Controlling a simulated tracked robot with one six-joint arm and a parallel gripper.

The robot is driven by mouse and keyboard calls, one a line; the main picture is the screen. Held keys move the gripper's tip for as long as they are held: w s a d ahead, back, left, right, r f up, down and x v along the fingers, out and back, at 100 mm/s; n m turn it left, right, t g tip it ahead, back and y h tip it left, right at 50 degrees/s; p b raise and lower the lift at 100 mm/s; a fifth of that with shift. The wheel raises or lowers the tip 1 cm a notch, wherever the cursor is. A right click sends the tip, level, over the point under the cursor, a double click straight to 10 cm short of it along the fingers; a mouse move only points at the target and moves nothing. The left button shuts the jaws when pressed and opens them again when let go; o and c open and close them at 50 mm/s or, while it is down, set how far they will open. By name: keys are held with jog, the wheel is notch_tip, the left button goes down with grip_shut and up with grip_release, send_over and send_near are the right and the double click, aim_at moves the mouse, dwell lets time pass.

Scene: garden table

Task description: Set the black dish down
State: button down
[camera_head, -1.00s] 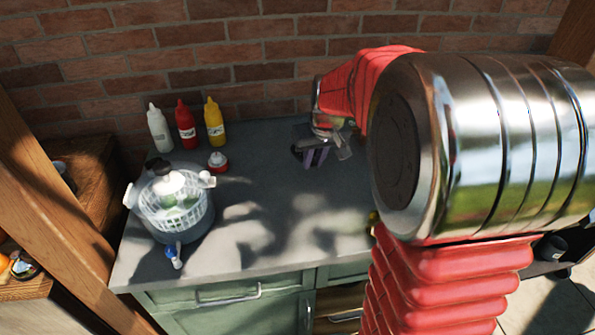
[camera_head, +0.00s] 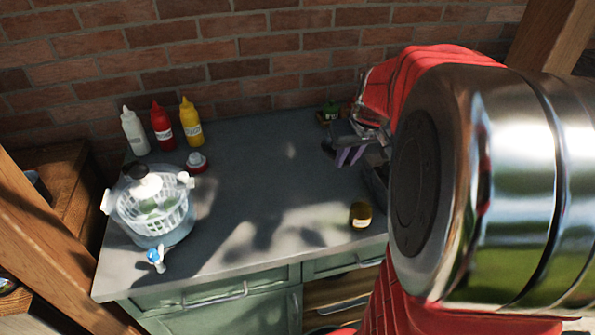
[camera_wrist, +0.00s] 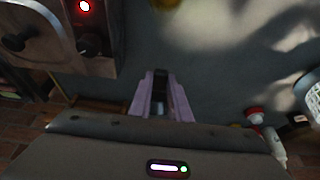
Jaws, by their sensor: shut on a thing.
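My gripper (camera_head: 350,156), with purple fingers, is over the right part of the grey worktop (camera_head: 250,190). A small dark piece, which looks like the black dish (camera_head: 328,146), shows at the fingertips. In the wrist view the two fingers of my gripper (camera_wrist: 160,108) are close together, with a dark thing between their tips. Most of the dish is hidden by the fingers. Whether it touches the worktop cannot be told.
A salad spinner (camera_head: 150,230), several sauce bottles (camera_head: 162,127) and a red-and-white jar (camera_head: 197,162) stand at left. A brown-yellow jar (camera_head: 361,214) stands near the front edge. A dark appliance with knobs (camera_wrist: 60,35) is beside my gripper. The worktop's middle is clear.

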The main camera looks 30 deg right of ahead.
notch_tip(320, 180, down, 6)
jog(key=shift+r, duration=0.1)
dwell(0.4)
jog(key=shift+f, duration=1.9)
jog(key=shift+f, duration=0.1)
jog(key=c, duration=1.7)
grip_release()
jog(key=shift+o, duration=0.2)
jog(key=v, duration=1.2)
